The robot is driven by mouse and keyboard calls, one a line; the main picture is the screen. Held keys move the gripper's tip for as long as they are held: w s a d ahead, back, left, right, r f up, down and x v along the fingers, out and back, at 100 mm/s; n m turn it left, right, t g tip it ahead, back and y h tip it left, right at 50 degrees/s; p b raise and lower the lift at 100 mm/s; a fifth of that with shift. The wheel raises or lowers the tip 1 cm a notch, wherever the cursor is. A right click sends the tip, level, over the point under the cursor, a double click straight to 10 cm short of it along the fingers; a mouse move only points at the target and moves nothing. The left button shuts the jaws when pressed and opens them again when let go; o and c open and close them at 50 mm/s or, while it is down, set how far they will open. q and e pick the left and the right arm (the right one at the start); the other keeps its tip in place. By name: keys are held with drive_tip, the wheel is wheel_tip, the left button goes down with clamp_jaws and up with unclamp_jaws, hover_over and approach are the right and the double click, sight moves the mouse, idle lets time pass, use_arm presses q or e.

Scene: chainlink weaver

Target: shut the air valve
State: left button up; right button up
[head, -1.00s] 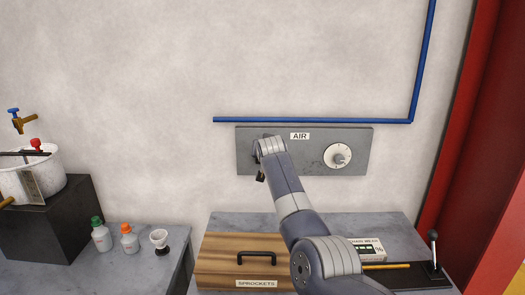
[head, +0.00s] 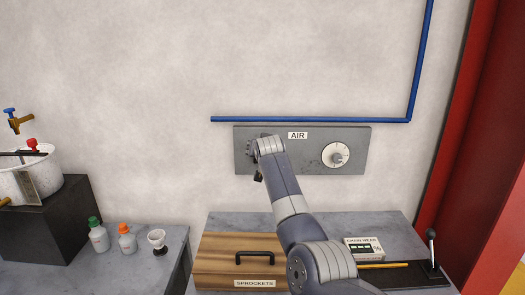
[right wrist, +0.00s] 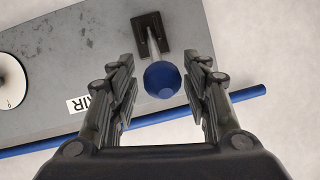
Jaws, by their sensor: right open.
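A grey panel with an AIR label (head: 298,135) is fixed to the wall. The wrist view shows a lever with a blue ball knob (right wrist: 162,79) on a dark slotted plate (right wrist: 151,33) of that panel (right wrist: 60,60). My right gripper (right wrist: 161,68) is open, with one finger on each side of the knob; I see gaps between the fingers and it. In the head view my right wrist hides the lever. A round white dial (head: 335,154) sits at the panel's right and shows partly in the wrist view (right wrist: 10,82). My left gripper is not in view.
A blue pipe (head: 310,120) runs along the panel's top. Below stand a wooden SPROCKETS box (head: 215,262), a chain wear gauge (head: 364,247) and a black-based lever (head: 432,250). Bottles (head: 98,238) and a white pot (head: 28,178) are at left.

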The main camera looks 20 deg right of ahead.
drive_tip(key=v, duration=1.1)
drive_tip(key=shift+s+a, duration=0.1)
